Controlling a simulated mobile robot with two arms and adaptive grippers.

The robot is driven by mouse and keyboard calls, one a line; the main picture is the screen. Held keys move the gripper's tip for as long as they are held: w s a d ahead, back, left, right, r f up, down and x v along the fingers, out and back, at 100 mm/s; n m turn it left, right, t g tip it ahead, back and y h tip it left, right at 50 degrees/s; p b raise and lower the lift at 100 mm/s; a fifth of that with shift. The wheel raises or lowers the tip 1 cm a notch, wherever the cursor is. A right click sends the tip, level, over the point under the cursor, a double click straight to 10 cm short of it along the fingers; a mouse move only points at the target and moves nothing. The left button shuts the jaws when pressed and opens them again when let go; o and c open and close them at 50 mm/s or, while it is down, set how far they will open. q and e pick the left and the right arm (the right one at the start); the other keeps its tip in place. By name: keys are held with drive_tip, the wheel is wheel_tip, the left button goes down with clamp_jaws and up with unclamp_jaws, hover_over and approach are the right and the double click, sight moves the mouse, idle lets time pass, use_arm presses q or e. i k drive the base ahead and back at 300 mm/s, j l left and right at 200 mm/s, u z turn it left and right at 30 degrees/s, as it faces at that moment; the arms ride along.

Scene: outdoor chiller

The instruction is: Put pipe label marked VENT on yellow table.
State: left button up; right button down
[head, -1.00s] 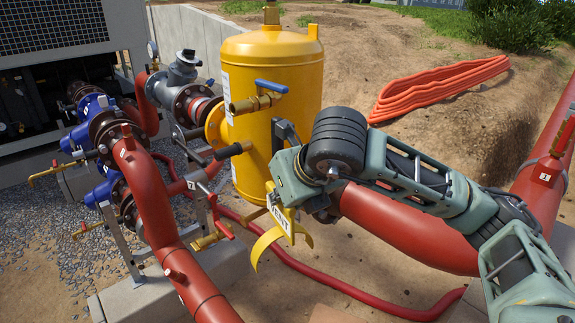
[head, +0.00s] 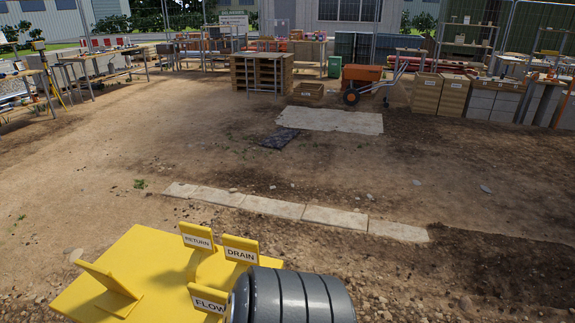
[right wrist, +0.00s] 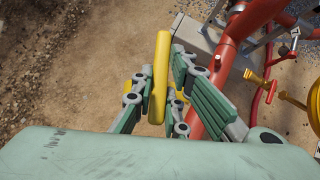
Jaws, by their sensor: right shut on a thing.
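The yellow table (head: 150,275) shows at the bottom left of the head view. Yellow pipe labels stand on it: RETURN (head: 197,237), DRAIN (head: 241,250) and FLOW (head: 208,299). Another yellow label (head: 110,279) leans at the table's left, its text not visible. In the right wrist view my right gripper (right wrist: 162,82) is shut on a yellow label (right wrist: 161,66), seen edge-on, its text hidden. The earlier head frame shows this label with print resembling VENT. The held label is above sandy ground beside the red pipe. My left gripper is not in view.
A red pipe (right wrist: 222,65) with yellow and red valve parts lies right of the right gripper. In the head view, open dirt with paving slabs (head: 270,207) lies beyond the table. Benches and crates (head: 262,70) stand far back.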

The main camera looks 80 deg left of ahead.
sight(131, 260)
drive_tip(key=u, duration=1.8)
drive_tip(key=j+u, duration=0.1)
drive_tip(key=u, duration=0.3)
drive_tip(key=j+u, duration=0.1)
drive_tip(key=u, duration=0.7)
drive_tip(key=i+j+u, duration=0.1)
drive_tip(key=u, duration=0.3)
drive_tip(key=i+j, duration=0.3)
drive_tip(key=i+j+u, duration=0.1)
drive_tip(key=i+j, duration=0.2)
drive_tip(key=j, duration=0.25)
